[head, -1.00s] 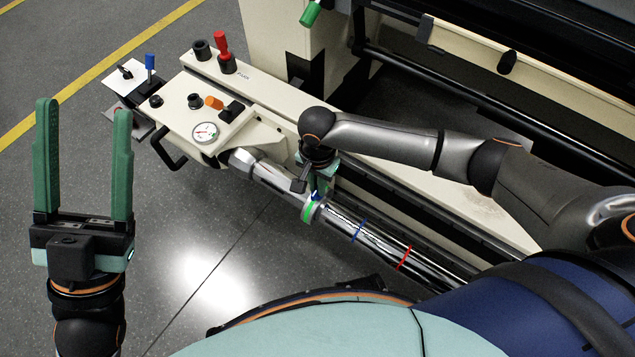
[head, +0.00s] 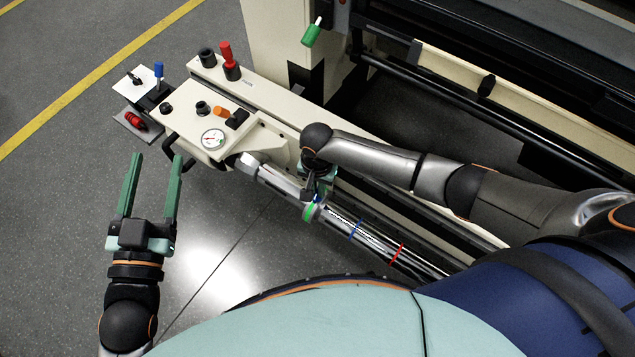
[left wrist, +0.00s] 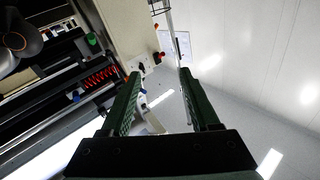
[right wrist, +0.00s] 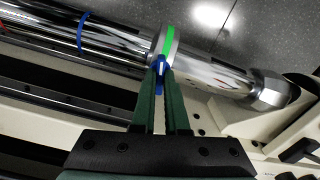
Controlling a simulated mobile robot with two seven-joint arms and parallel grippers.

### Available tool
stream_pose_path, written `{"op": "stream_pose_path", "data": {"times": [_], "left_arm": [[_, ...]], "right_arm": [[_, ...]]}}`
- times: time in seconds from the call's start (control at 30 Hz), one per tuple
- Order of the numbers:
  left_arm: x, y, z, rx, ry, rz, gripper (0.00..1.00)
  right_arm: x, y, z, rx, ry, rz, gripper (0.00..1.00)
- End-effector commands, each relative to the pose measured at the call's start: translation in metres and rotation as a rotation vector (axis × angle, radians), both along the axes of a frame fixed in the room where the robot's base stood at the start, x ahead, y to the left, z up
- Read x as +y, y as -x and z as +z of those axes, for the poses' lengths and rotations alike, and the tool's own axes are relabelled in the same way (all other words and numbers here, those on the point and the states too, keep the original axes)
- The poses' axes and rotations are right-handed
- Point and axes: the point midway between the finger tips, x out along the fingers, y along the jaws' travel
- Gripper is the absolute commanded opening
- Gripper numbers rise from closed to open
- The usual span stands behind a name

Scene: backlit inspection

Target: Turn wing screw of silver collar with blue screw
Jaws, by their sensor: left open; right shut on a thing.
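The silver collar (right wrist: 170,42) with a green band sits around the chrome bar (right wrist: 215,65). Its blue wing screw (right wrist: 159,68) lies between the fingertips of my right gripper (right wrist: 160,75), which is shut on it. In the head view the collar (head: 311,211) shows just below my right gripper (head: 316,192), which largely hides the screw. My left gripper (head: 150,187) is open and empty, over the floor to the left of the machine. Its two green fingers also show in the left wrist view (left wrist: 158,85), apart with nothing between them.
Blue (head: 355,229) and red (head: 397,253) rings mark the bar to the right of the collar. The floor around my left gripper is clear.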

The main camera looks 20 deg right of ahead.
Motion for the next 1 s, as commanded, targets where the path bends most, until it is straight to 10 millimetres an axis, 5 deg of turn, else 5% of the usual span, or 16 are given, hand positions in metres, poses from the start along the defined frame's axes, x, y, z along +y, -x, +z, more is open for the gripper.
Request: {"op": "stream_pose_path", "data": {"times": [0.3,0.6,1.0], "left_arm": [[0.003,0.027,-0.116,0.497,-0.002,0.045,0.62],[0.0,0.083,-0.193,0.865,-0.005,0.056,0.62],[-0.003,0.08,-0.18,0.861,-0.003,0.051,0.62]], "right_arm": [[0.001,0.002,0.002,0.006,-0.001,0.059,0.0],[0.001,0.002,0.002,0.006,-0.001,0.118,0.0],[0.001,0.002,0.001,0.007,-0.001,0.203,0.0]]}}
